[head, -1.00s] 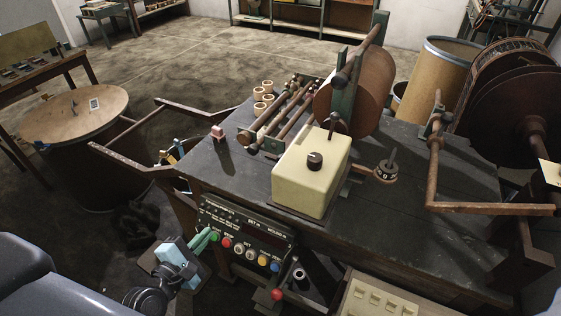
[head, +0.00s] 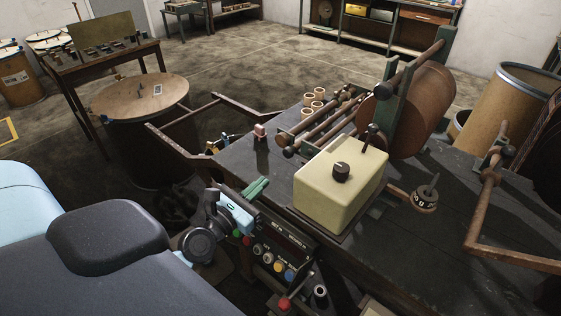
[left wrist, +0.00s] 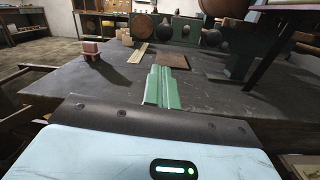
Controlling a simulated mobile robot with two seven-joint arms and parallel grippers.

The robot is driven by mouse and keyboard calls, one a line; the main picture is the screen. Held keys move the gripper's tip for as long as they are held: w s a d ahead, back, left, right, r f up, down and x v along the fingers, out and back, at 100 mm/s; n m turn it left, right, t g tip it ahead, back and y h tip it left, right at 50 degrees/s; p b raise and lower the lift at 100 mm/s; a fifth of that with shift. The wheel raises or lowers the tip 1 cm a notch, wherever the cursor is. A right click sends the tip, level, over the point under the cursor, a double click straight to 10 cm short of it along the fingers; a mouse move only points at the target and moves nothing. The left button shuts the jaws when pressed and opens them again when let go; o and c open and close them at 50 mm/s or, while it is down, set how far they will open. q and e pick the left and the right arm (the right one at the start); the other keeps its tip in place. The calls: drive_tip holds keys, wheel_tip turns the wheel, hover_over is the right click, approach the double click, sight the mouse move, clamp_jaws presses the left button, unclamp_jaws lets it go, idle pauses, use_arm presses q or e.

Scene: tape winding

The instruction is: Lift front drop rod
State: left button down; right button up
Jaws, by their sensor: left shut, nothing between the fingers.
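I cannot tell for sure which rod is the front drop rod. Several brown rods lie side by side in a rack (head: 318,131) on the dark table, beyond the cream box (head: 340,180). A rusty frame with a long bar (head: 180,148) sticks out from the table's left end. My left gripper (head: 260,184) has green fingers, shut and empty, at the table's near left edge above the button panel (head: 283,245). In the left wrist view its fingers (left wrist: 164,88) point across the tabletop. It is apart from the rods. My right gripper is out of view.
A pink-topped block (head: 261,131) stands near the table's left edge; it also shows in the left wrist view (left wrist: 91,50). A large brown roll (head: 420,110) stands behind the rods. A lidded drum (head: 140,98) stands left of the table.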

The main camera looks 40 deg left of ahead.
use_arm(q)
drive_tip(key=w, duration=0.8)
drive_tip(key=shift+w+d+r+p, duration=0.1)
drive_tip(key=shift+d+r+p, duration=0.05)
drive_tip(key=shift+r+p, duration=0.25)
drive_tip(key=shift+w, duration=0.85)
drive_tip(key=shift+r, duration=0.1)
